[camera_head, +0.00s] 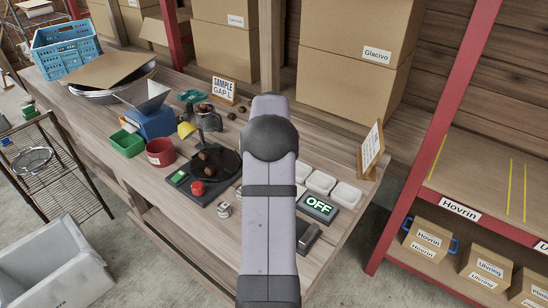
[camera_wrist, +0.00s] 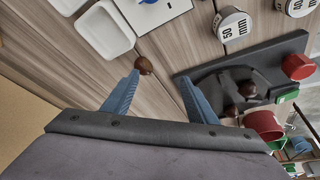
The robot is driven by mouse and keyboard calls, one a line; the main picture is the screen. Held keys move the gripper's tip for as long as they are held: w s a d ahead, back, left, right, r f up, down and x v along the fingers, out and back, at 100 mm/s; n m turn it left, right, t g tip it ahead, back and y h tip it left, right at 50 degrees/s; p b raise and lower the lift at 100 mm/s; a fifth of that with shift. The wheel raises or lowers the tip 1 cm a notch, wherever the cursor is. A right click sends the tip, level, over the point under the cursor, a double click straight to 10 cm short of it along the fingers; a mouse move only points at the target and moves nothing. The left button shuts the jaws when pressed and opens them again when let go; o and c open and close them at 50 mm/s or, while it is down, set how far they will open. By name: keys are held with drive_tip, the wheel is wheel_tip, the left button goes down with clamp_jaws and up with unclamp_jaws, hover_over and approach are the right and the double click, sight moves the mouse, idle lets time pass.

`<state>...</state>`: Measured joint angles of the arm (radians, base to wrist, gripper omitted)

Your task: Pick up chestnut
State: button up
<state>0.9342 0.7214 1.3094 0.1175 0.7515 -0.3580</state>
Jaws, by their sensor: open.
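My gripper (camera_wrist: 160,78) is open in the wrist view, with two blue fingers spread over the wooden table and nothing held between them. A brown chestnut (camera_wrist: 144,65) is right at the tip of the left finger; I cannot tell whether they touch. More chestnuts (camera_wrist: 248,89) lie on the dark plate of a device to the right. In the head view, chestnuts (camera_head: 208,170) show on that black device (camera_head: 226,165), and others (camera_head: 232,116) lie on the table behind it. My arm hides the gripper there.
White trays (camera_head: 320,182) and an OFF display (camera_head: 318,207) are right of my arm. A red cup (camera_head: 160,152), green bin (camera_head: 127,143) and blue hopper (camera_head: 152,122) stand left of the device. Two round "50 mm" pieces (camera_wrist: 232,24) lie near the plate.

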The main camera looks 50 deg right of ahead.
drive_tip(key=shift+m, duration=0.3)
drive_tip(key=shift+s+d+f+p, duration=0.2)
drive_tip(key=shift+d+f, duration=0.15)
drive_tip(key=shift+d, duration=0.35)
drive_tip(key=shift+s+d+f+p, duration=0.15)
drive_tip(key=shift+d+f+p, duration=0.15)
drive_tip(key=shift+d, duration=0.4)
drive_tip(key=shift+s+d+f+p, duration=0.15)
drive_tip(key=shift+d+f, duration=0.25)
drive_tip(key=shift+d, duration=0.3)
drive_tip(key=shift+w+f+p, duration=0.15)
drive_tip(key=shift+f+p, duration=0.4)
drive_tip(key=shift+p, duration=0.1)
drive_tip(key=shift+p+x, duration=0.9)
drive_tip(key=shift+x, duration=1.15)
drive_tip(key=c, duration=1.1)
